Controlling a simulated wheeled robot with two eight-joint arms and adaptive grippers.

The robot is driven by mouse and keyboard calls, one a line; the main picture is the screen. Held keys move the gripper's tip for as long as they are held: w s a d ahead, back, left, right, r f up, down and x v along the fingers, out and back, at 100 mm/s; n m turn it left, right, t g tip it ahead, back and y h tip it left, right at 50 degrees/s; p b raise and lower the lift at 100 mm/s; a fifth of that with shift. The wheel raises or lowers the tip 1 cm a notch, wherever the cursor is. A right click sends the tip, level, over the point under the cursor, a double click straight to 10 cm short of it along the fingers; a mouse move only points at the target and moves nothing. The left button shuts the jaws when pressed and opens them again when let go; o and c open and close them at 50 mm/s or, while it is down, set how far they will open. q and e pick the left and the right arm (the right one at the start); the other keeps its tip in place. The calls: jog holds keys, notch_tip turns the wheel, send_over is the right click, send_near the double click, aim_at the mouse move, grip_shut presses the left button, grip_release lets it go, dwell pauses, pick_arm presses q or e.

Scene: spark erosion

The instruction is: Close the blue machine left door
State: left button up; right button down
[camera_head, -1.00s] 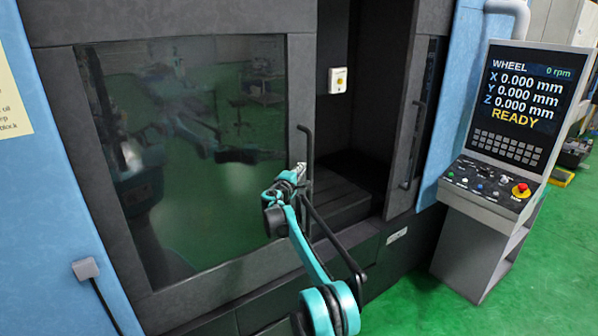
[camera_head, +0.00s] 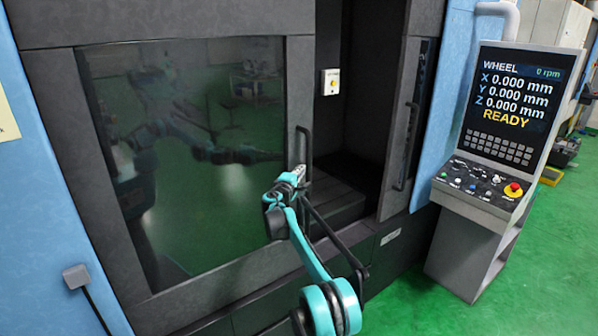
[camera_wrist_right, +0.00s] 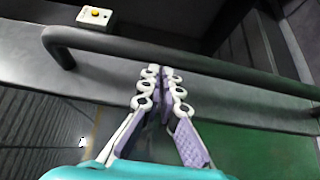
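The left door (camera_head: 60,130) of the blue machine is a dark grey sliding panel with a large window (camera_head: 200,190). A dark opening shows to its right, so it stands open. Its black upright handle (camera_head: 304,148) is near its right edge. The handle (camera_wrist_right: 230,72) crosses the right wrist view as a bar. My right gripper (camera_head: 301,170) is at the handle's lower part. In the wrist view its fingertips (camera_wrist_right: 162,70) are together, right beside the bar, with nothing visible between them. Whether they touch the bar is unclear. My left gripper is out of view.
The right door (camera_head: 423,100) with its own handle (camera_head: 407,150) stands across the opening. A control panel (camera_head: 505,120) reading READY juts out at the right. A small white box with a yellow button (camera_head: 331,82) is inside the opening. Green floor (camera_head: 400,290) is clear in front.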

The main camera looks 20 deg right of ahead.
jog(key=v, duration=1.1)
jog(key=s+d+f+m+g+y+b, duration=0.1)
jog(key=s+f+m+g+y+b, duration=0.3)
jog(key=s, duration=0.9)
jog(key=s+d+f+m+g+b, duration=0.1)
jog(key=s+f+m+b, duration=0.1)
jog(key=s+f+b, duration=0.75)
pick_arm(q)
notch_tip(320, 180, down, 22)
jog(key=b, duration=0.8)
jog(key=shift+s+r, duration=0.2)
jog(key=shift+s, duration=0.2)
pick_arm(e)
jog(key=s+a+f+m+y, duration=0.1)
jog(key=s+a+f+y, duration=0.1)
jog(key=s+f, duration=0.5)
jog(key=s+a+f+m+g+y, duration=0.1)
jog(key=s+a+f, duration=0.3)
jog(key=s, duration=0.9)
jog(key=s+a+f+m+g+y, duration=0.1)
jog(key=s+a+f+y, duration=0.3)
jog(key=s+f, duration=0.6)
jog(key=shift+s+m, duration=0.5)
jog(key=shift+m, duration=0.2)
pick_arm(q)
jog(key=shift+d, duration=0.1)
